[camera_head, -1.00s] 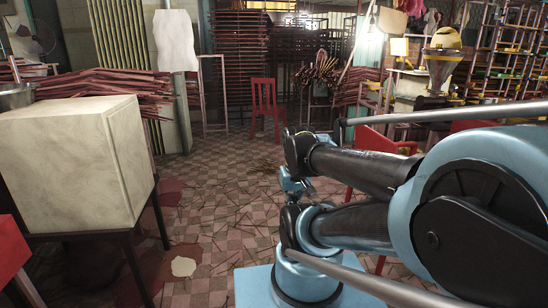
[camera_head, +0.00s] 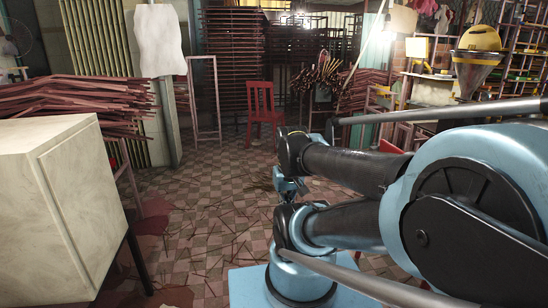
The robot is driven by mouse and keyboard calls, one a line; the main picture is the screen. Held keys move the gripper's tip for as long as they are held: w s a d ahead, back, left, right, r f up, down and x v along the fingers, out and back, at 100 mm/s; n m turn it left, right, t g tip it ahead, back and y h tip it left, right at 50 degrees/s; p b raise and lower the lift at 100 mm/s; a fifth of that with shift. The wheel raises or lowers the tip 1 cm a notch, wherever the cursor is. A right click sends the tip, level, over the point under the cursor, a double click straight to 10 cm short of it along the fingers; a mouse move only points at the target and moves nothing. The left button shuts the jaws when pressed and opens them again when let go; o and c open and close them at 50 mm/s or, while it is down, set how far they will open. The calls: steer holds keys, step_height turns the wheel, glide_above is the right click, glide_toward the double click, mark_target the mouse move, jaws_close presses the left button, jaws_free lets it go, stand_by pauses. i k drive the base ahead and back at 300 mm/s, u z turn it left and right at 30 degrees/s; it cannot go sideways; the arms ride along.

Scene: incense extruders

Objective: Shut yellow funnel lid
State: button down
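A metal funnel (camera_head: 474,72) with a yellow lid (camera_head: 480,38) is at the upper right, in the back part of the room. The lid is at the funnel's wide top. My arm is folded in front of the camera at the right, well short of the funnel. A small blue and dark part at my arm's far end, likely my gripper (camera_head: 289,186), hangs above the floor. Its fingers are too small and hidden to read. Nothing is seen held in it.
A pale box-like cabinet (camera_head: 62,205) on dark legs stands close at the left. Red stick bundles (camera_head: 75,105) lie behind it. A red chair (camera_head: 263,112) stands at the back. Racks line the walls. The tiled floor (camera_head: 205,215) between cabinet and arm is mostly open, with scattered sticks.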

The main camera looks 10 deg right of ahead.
mark_target(485, 37)
steer(key=i, duration=2.2)
steer(key=z, duration=2.7)
steer(key=k, duration=0.25)
steer(key=z, duration=0.25)
